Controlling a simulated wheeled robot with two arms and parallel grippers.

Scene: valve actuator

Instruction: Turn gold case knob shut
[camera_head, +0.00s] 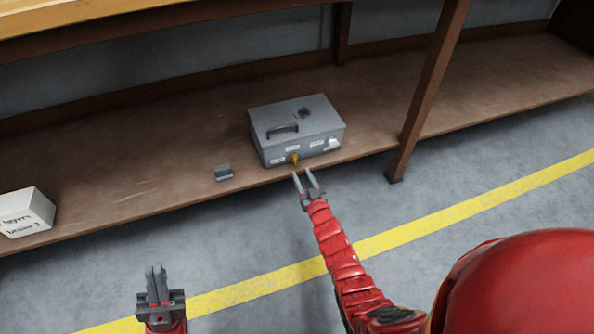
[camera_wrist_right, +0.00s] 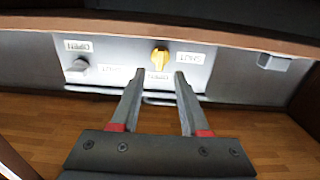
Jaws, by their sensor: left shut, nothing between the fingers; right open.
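The grey metal case (camera_head: 296,128) lies on the low wooden shelf, with a handle on its lid. The gold knob (camera_head: 294,158) is on its front face, among small white labels. In the right wrist view the gold knob (camera_wrist_right: 159,58) appears just beyond the fingertips, roughly centred between them. My right gripper (camera_head: 304,175) is open and empty, in front of the case and apart from the knob. It also shows in the right wrist view (camera_wrist_right: 159,74). My left gripper (camera_head: 155,268) is shut and empty, low at the left, far from the case.
A grey knob (camera_wrist_right: 77,66) is on the same case face. A white labelled box (camera_head: 26,212) stands at the far left. A wooden post (camera_head: 430,95) rises right of the case. Floor in front is clear.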

